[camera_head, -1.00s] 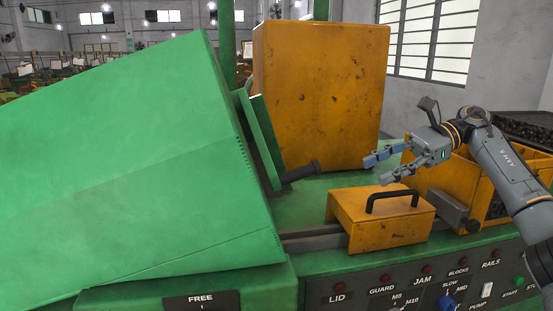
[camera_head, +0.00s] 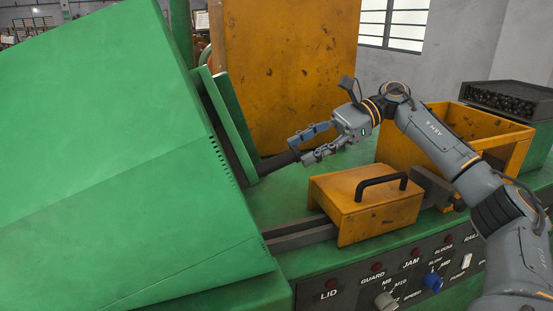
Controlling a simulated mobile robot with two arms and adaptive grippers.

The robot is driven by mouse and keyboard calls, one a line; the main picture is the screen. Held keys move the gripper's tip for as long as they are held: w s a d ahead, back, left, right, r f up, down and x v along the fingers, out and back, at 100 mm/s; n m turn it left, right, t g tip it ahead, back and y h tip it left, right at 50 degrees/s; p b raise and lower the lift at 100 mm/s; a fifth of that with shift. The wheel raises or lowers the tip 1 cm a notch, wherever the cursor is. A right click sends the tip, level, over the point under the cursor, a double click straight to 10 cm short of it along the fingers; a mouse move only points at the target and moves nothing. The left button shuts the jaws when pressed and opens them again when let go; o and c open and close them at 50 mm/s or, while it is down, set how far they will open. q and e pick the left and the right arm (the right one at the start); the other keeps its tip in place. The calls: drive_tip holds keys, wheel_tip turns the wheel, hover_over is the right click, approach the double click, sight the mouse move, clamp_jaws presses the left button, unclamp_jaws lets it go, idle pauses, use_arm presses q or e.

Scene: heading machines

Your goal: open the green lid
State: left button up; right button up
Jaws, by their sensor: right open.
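The large green lid (camera_head: 110,150) slants across the left of the head view. A black bar handle (camera_head: 272,165) sticks out to the right from the green plate at its right edge. My right gripper (camera_head: 297,149) comes in from the right and is open, its two fingers pointing left at the free end of the handle. The handle's tip lies at or between the fingertips; I cannot tell if they touch it. My left gripper is not in view.
A yellow block with a black handle (camera_head: 365,205) sits on the rail below my right gripper. A tall yellow cabinet (camera_head: 270,65) stands behind. A yellow bin (camera_head: 455,135) is at the right. A control panel with buttons and knobs (camera_head: 390,275) runs along the front.

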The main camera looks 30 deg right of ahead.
sight(277, 163)
drive_tip(key=p+x, duration=0.1)
drive_tip(key=x, duration=0.5)
drive_tip(key=shift+a+p, duration=0.25)
drive_tip(key=shift+p, duration=0.1)
drive_tip(key=shift+w+a+f, duration=0.15)
drive_tip(key=shift+a+f, duration=0.05)
drive_tip(key=shift+f, duration=0.05)
clamp_jaws()
